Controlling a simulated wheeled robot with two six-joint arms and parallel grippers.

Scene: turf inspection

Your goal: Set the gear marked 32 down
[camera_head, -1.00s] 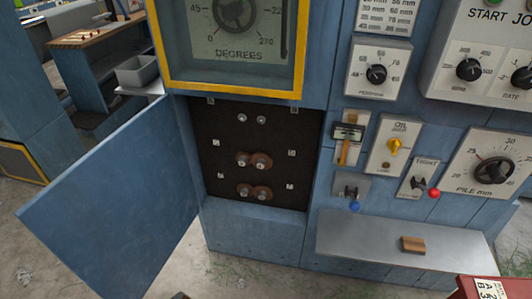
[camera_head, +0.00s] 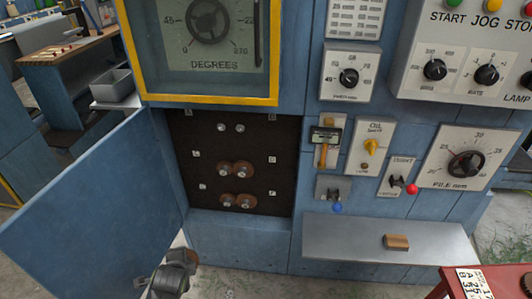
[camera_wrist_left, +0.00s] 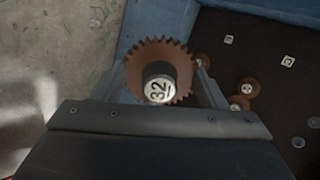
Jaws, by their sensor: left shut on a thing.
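The gear marked 32 (camera_wrist_left: 158,58) is a rust-brown toothed disc with a pale hub face reading 32, seen in the left wrist view. My left gripper (camera_wrist_left: 162,80) is shut on it, fingers on either side of the hub. In the head view my left gripper (camera_head: 178,268) shows at the bottom, in front of the machine's lower panel and below the open compartment; a brown bit beside it may be the gear. The gear is held in the air, clear of the compartment. My right gripper is not in view.
The open compartment (camera_head: 232,150) holds two pairs of small brown gears (camera_head: 237,170) and two bare studs (camera_head: 230,128) at the top. Its blue door (camera_head: 95,205) stands open left. A grey shelf (camera_head: 350,240) carries a wooden block (camera_head: 396,242). A red table (camera_head: 455,285) is bottom right.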

